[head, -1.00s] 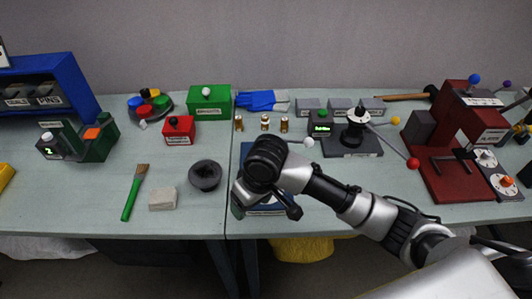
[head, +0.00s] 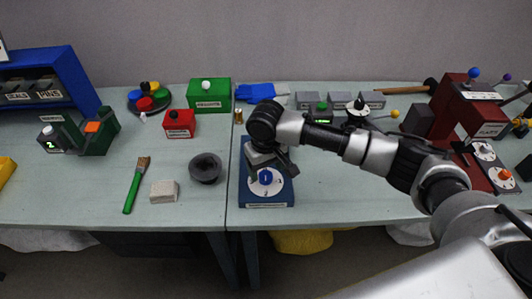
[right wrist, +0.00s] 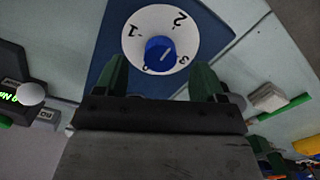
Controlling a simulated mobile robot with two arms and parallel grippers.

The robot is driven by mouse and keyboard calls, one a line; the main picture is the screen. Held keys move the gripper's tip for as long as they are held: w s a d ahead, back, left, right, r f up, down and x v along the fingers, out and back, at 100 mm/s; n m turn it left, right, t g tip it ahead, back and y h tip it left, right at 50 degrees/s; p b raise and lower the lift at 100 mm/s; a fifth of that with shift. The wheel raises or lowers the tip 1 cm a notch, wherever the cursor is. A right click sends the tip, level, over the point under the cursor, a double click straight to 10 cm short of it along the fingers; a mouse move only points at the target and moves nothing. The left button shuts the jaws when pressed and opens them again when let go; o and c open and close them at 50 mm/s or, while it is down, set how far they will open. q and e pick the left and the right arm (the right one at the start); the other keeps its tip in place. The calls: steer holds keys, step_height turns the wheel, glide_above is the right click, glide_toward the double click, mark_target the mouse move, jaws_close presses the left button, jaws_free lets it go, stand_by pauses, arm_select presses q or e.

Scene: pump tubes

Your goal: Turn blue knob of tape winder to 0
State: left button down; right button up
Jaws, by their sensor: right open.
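The blue knob (head: 265,177) sits on a white dial (head: 277,187) on a blue box (head: 266,200) at the table's front middle. The box's front label is too small to read. In the right wrist view the knob (right wrist: 160,51) has a white line slanting to the upper right, between the 2 and the 3 of the dial (right wrist: 150,19). The 1 is at the left; a mark at the bottom is partly hidden. My right gripper (head: 272,170) is open over the box. Its green fingers (right wrist: 159,78) are spread, with the knob beyond and between them. My left gripper is out of view.
A dark round bowl (head: 205,168), a grey block (head: 164,191) and a green brush (head: 134,190) lie left of the box. A red machine (head: 462,110) stands at the right. The tabletop right of the box is clear beneath my arm.

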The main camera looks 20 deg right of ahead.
mark_target(266, 175)
steer(key=shift+f, duration=1.65)
steer(key=c, duration=1.1)
steer(key=shift+r+n+p, duration=0.25)
steer(key=shift+n+p, duration=0.5)
steer(key=shift+n, duration=0.55)
steer(key=shift+f+n, duration=0.2)
steer(key=shift+n, duration=0.3)
steer(key=shift+p, duration=0.3)
